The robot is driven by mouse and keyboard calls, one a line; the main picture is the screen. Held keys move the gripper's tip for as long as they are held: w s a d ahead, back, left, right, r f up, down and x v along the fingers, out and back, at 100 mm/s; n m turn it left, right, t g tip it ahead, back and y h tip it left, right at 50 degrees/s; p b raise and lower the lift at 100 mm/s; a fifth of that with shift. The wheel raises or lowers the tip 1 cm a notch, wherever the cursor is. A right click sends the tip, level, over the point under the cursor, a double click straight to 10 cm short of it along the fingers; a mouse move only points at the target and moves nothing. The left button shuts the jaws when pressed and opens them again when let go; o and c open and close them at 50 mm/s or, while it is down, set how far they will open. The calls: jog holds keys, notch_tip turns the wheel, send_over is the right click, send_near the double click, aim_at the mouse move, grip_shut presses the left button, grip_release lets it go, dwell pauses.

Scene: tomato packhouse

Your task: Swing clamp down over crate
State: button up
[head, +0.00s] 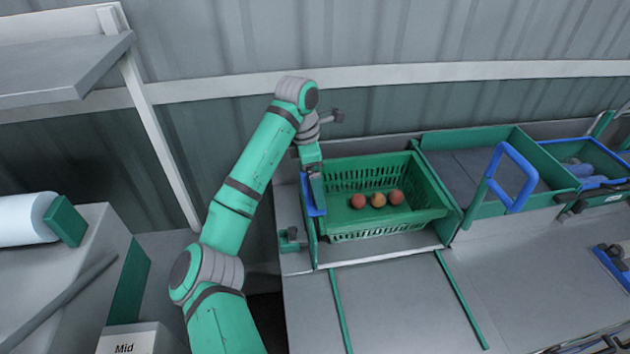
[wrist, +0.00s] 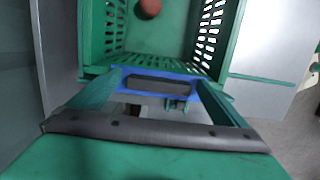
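A green slotted crate (head: 400,228) sits on the bench between low green side plates, with three reddish tomatoes (head: 378,199) inside. A blue loop handle on a green arm, which looks like the clamp (head: 517,178), stands raised at the crate's right. My gripper (head: 314,190) is at the crate's left end, pointing down by a blue piece (head: 309,198). In the wrist view its fingers (wrist: 160,95) are spread, with the blue piece (wrist: 185,75) across between them. I cannot tell whether they touch it. The crate's slotted walls (wrist: 208,35) show just beyond.
A green-sided bay (head: 463,147) lies right of the crate, then a blue-rimmed bin (head: 577,152). A small green-and-grey fitting (head: 290,240) is left of the crate. The bench front (head: 395,305) is clear between two green rails. A grey shelf (head: 60,75) hangs upper left.

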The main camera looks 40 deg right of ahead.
aim_at(309, 192)
jog(key=shift+w+r, duration=0.1)
jog(key=shift+a+r, duration=0.1)
jog(key=shift+r, duration=0.15)
notch_tip(309, 192, up, 10)
jog(key=a, duration=0.1)
jog(key=shift+w, duration=0.3)
jog(key=shift+a, duration=0.1)
jog(key=shift+w, duration=0.1)
